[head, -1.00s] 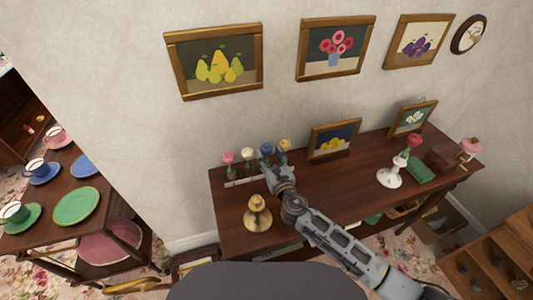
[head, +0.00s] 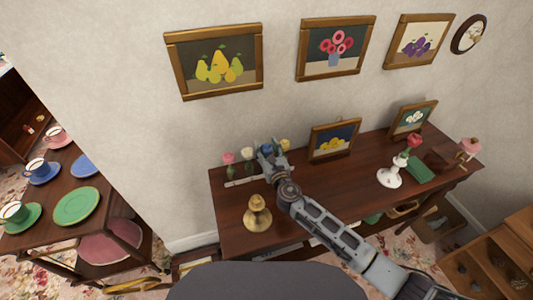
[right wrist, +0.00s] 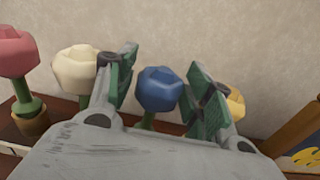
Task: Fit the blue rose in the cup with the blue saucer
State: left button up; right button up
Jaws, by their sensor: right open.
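The blue rose (right wrist: 159,88) stands upright on a green stem in the right wrist view. It is between the two spread fingers of my right gripper (right wrist: 163,78), with a gap visible on each side. In the head view my right gripper (head: 270,152) is over the row of roses at the back left of the wooden table and mostly hides the blue rose. The cup (head: 37,166) with the blue saucer (head: 45,178) stands on the left table, with white inside the cup. My left gripper is not in view.
Pink (right wrist: 16,52), cream (right wrist: 75,70) and yellow (right wrist: 236,103) roses stand close to the fingers. A brass bell-shaped object (head: 257,215) stands in front of the row. Green and pink cups, a green plate (head: 77,206) and a blue plate (head: 85,166) share the left table.

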jog(key=c, duration=0.8)
jog(key=shift+r+p, duration=0.35)
jog(key=shift+r, duration=0.45)
notch_tip(320, 180, up, 8)
jog(key=shift+f+p, duration=0.25)
jog(key=shift+p, duration=0.85)
jog(key=shift+r, duration=0.25)
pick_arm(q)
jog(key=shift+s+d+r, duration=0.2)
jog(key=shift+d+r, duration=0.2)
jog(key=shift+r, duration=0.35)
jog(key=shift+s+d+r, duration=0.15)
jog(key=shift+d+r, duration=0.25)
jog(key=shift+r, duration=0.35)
pick_arm(e)
jog(key=shift+r, duration=0.2)
